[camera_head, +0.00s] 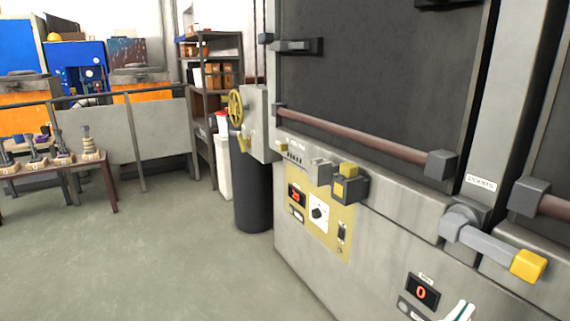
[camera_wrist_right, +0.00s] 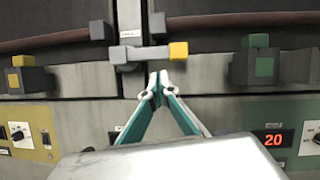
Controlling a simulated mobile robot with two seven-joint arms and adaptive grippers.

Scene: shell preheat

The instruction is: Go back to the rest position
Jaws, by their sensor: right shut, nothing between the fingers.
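My right gripper (camera_head: 460,312) shows only in part at the bottom right edge of the head view. In the right wrist view its two teal and white fingers (camera_wrist_right: 159,82) meet at the tips, shut and empty. The fingertips appear just below a grey lever with a yellow end (camera_wrist_right: 178,51) on the oven front; I cannot tell whether they touch it. The same lever's yellow end (camera_head: 528,265) shows in the head view at the right. My left gripper is not in view.
The large grey oven (camera_head: 375,70) with control panels fills the right side. A black cylinder (camera_head: 251,185) stands beside it. A low table with several small items (camera_head: 50,172), a shelf (camera_head: 205,100) and grey panels (camera_head: 160,125) are farther left. The floor (camera_head: 160,260) is clear.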

